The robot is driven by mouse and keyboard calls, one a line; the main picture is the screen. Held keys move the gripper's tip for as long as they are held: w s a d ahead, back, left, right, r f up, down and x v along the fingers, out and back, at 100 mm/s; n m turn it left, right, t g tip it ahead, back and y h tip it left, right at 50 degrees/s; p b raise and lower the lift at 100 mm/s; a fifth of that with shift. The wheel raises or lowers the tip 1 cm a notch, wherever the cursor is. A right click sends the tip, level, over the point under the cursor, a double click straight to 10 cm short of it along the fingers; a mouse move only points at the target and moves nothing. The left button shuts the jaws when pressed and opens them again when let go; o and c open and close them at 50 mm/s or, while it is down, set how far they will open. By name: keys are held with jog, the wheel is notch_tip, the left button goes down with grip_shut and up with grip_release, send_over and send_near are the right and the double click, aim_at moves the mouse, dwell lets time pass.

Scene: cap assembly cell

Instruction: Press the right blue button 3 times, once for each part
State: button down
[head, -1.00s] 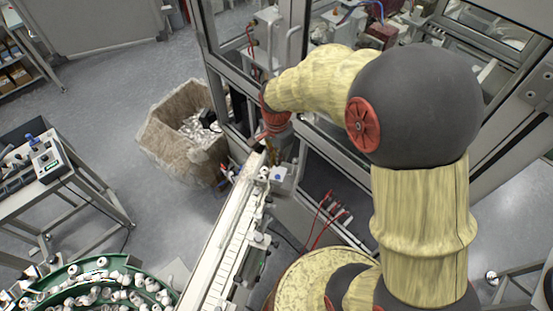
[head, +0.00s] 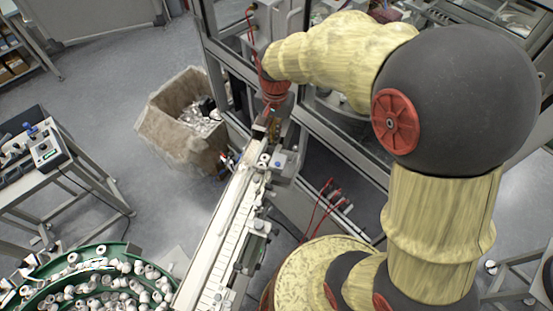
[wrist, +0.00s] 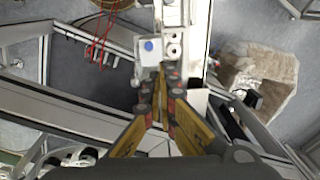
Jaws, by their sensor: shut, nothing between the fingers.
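The right blue button (head: 279,160) sits on a small pale box beside the upper end of the conveyor. In the wrist view the blue button (wrist: 149,46) is on the box's face, just beyond my fingertips and a little left. My gripper (wrist: 162,72) is shut and empty, its yellow and dark fingers together, apart from the button in the picture. In the head view my gripper (head: 270,122) hangs above the conveyor's end, up and slightly left of the button. Its fingertips are small and partly unclear there.
The white conveyor (head: 222,236) runs down to the green bowl of white caps (head: 110,255). A scrap bin (head: 165,135) stands left of the conveyor. A framed glass machine is behind my arm. A left bench holds a control box (head: 48,152). Red cables (head: 318,208) hang near the conveyor.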

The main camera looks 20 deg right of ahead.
aim_at(277, 164)
jog(key=shift+s+r+n+g, duration=0.15)
jog(key=shift+s+r+n, duration=0.2)
jog(key=shift+n, duration=1.7)
jog(key=shift+s+r+n+g, duration=0.1)
jog(key=shift+s+r+n, duration=0.3)
jog(key=shift+n, duration=1.7)
jog(key=shift+s+r+n+g, duration=0.15)
jog(key=shift+s+r+n, duration=0.2)
jog(key=shift+n, duration=1.7)
notch_tip(277, 164, down, 14)
jog(key=shift+f+p, duration=0.1)
jog(key=shift+p, duration=0.8)
